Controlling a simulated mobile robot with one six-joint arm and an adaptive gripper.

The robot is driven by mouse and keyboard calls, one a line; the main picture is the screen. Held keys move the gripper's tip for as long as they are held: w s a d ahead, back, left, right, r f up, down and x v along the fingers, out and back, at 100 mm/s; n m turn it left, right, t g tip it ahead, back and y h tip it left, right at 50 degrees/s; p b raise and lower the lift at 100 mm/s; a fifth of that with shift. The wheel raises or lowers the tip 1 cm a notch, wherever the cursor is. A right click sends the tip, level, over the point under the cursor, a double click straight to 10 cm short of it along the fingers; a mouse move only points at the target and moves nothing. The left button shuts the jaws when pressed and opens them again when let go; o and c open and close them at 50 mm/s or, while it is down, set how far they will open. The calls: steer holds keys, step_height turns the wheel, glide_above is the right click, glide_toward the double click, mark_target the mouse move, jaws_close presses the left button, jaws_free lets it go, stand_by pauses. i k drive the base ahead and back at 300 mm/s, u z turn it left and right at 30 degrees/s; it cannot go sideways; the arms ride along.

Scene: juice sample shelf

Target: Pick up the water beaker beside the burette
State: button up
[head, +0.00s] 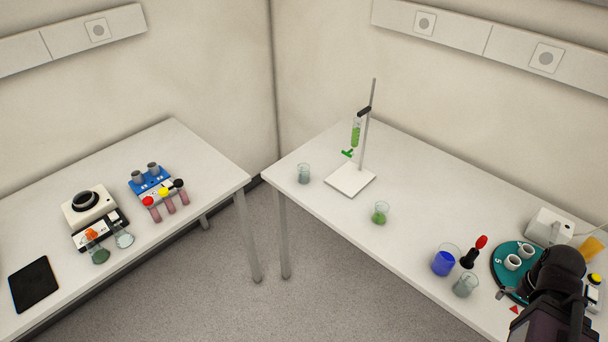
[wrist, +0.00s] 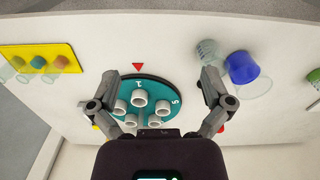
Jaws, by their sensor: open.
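A small clear beaker (head: 304,174) with colourless contents stands upright on the right table, left of the burette stand. The burette (head: 356,132) holds green liquid and is clamped to a rod on a white base (head: 350,180). A beaker with green liquid (head: 380,214) stands in front of the base, to the right. My gripper (wrist: 160,74) is open and empty over the teal round tray in the wrist view. It is far from the burette, at the right end of the table. The burette and the clear beaker beside it do not show in the wrist view.
A blue-liquid beaker (head: 443,262), another clear beaker (head: 466,285) and a red-topped dropper (head: 481,243) stand near the teal tray (head: 497,262) with white cups. A white device (head: 548,228) is behind. The left table (head: 175,135) holds several instruments. A floor gap separates the tables.

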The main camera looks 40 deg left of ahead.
mark_target(303, 168)
steer(key=u, duration=1.8)
steer(key=i, duration=0.6)
steer(key=z, duration=0.1)
steer(key=k, duration=0.6)
steer(key=z, duration=0.05)
